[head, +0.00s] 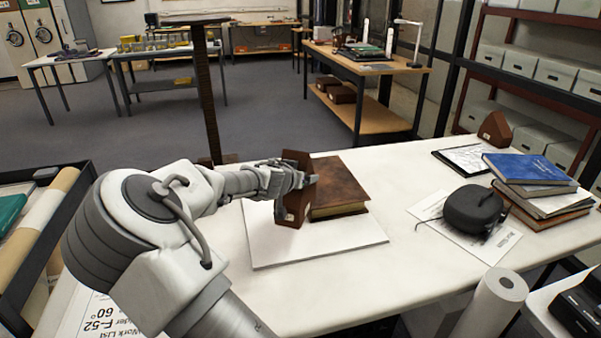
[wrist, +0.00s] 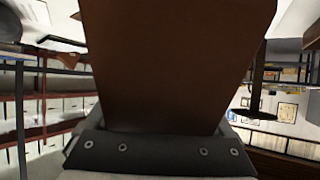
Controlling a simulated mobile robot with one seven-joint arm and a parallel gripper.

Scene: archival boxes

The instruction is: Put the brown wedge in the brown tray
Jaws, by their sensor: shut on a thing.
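A brown wedge (head: 294,212) is in my gripper (head: 290,180), upright over the white board at the middle of the table. My gripper is shut on it. In the wrist view the wedge (wrist: 178,65) fills the middle of the picture, above a dark gripper part with rivets. It stands close beside the left edge of a brown book (head: 338,185); I cannot tell if they touch or if the wedge rests on the board. Another brown wedge-shaped block (head: 495,130) stands at the table's far right. I cannot make out a brown tray for certain.
The white board (head: 335,243) lies under the book. A black rounded object (head: 473,210) sits on a printed sheet to the right, near a stack of books (head: 535,185). A dark post (head: 208,95) rises behind the table. The table's front middle is clear.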

